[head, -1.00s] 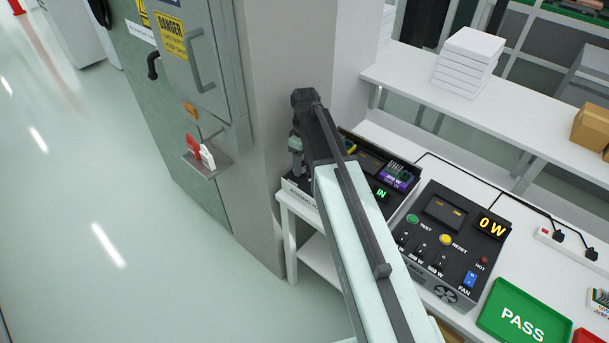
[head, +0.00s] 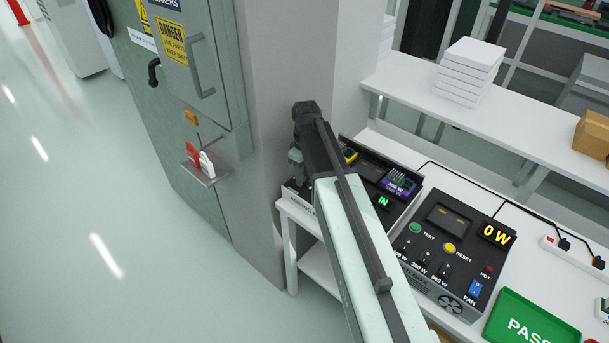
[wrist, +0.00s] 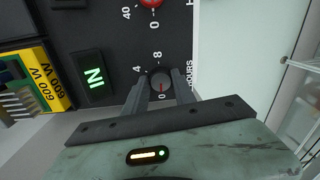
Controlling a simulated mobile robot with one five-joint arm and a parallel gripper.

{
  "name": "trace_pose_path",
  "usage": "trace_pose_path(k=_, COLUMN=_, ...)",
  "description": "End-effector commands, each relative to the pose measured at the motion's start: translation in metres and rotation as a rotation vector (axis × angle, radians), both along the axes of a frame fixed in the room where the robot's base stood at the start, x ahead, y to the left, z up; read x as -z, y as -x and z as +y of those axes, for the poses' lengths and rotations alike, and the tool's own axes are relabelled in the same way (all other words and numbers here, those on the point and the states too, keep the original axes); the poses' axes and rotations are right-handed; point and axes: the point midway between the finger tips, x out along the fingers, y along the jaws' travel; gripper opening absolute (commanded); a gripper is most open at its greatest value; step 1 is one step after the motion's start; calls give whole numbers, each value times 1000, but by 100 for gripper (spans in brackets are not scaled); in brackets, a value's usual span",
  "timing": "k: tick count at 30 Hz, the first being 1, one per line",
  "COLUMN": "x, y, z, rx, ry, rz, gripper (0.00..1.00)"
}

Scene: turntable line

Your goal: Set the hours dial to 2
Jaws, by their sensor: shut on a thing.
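A small red mark on the knob appears to face the 0. My gripper (wrist: 161,84) is shut on the dial, one finger on each side. In the head view my gripper (head: 296,165) is down at the left end of the bench, and my arm hides the dial.
A red knob (wrist: 150,2) with marks 40 and 0 sits near the hours dial. A green IN display (wrist: 94,78) and a yellow 600 W module (wrist: 45,85) are beside it. A test box with a 0 W display (head: 496,235) and a green PASS tray (head: 530,318) stand on the bench.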

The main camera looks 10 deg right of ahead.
Motion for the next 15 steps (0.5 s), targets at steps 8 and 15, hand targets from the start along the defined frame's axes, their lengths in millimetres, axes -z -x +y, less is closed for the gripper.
trace_pose_path(k=8, x=0, y=0, z=-1, rx=199, ry=2, rz=-4, gripper=0)
trace_pose_path(k=15, x=0, y=0, z=-1, rx=428, ry=1, rz=-5, gripper=0)
